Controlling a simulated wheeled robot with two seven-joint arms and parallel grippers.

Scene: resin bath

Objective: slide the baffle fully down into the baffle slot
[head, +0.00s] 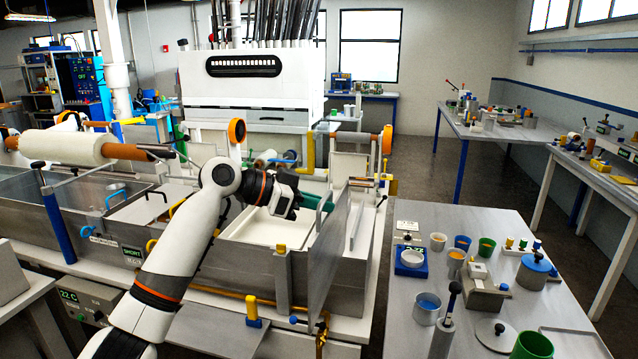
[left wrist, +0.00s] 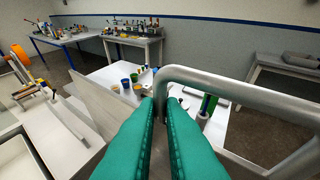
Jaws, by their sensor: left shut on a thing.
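The baffle (head: 328,250) appears to be the tall thin grey plate, seen nearly edge-on at the right end of the white-lined tank in the head view. It stands high above the tank rim and looks tilted. My left gripper (head: 325,204) reaches in from the left, and its teal fingers pass partly behind the plate. In the left wrist view my left gripper (left wrist: 160,112) is shut on a bent grey metal handle (left wrist: 235,92). The baffle slot cannot be made out, and the plate's lower edge is unclear. My right gripper is not in view.
The white-lined tank (head: 262,229) lies left of the plate. A fixture with an orange roller end (head: 387,139) stands behind.

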